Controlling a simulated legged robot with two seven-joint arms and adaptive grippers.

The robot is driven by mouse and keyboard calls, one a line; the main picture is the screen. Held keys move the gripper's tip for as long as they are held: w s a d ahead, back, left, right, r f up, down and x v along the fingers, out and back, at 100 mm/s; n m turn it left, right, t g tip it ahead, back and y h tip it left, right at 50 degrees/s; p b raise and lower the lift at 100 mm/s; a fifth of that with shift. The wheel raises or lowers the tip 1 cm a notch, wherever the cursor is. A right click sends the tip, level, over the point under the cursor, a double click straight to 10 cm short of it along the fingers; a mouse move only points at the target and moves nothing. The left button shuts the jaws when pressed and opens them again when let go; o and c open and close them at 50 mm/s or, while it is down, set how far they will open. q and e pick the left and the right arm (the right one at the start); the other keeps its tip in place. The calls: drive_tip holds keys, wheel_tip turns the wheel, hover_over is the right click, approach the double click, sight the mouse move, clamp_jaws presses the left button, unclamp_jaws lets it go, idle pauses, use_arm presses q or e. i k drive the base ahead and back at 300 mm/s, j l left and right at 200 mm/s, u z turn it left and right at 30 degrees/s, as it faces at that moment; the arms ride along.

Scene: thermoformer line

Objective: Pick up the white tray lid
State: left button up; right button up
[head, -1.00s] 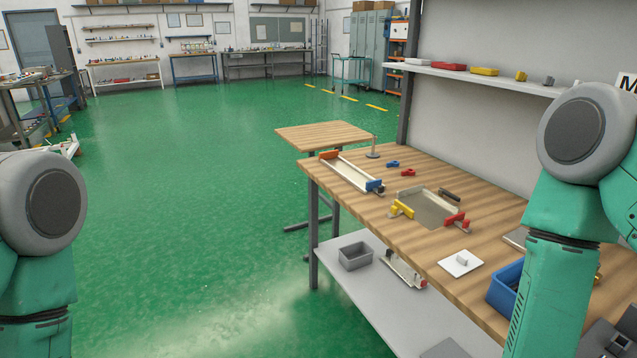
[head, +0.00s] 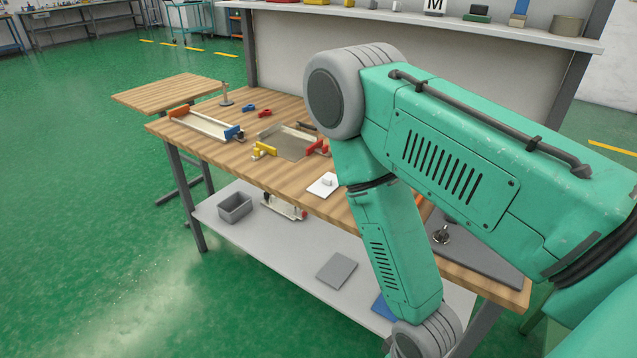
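The white tray lid (head: 322,185) is a small flat white plate with a light knob on top. It lies flat on the wooden workbench (head: 215,152), near the front edge and just left of my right arm. My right arm crosses the right half of the head view and hides part of the bench beside the lid. Its gripper is out of the picture below. My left arm and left gripper are not in view.
A shallow tray (head: 288,143) with yellow and red clamps lies behind the lid. A long tray (head: 205,125) with orange and blue ends is farther left. A grey bin (head: 235,208) stands on the lower shelf (head: 275,240). Open green floor lies to the left.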

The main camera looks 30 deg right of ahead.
sight(324, 188)
drive_tip(key=i+l, duration=0.1)
drive_tip(key=i, duration=0.3)
drive_tip(key=i+z, duration=0.1)
drive_tip(key=z, duration=0.75)
drive_tip(key=i+z, duration=0.15)
drive_tip(key=z, duration=0.3)
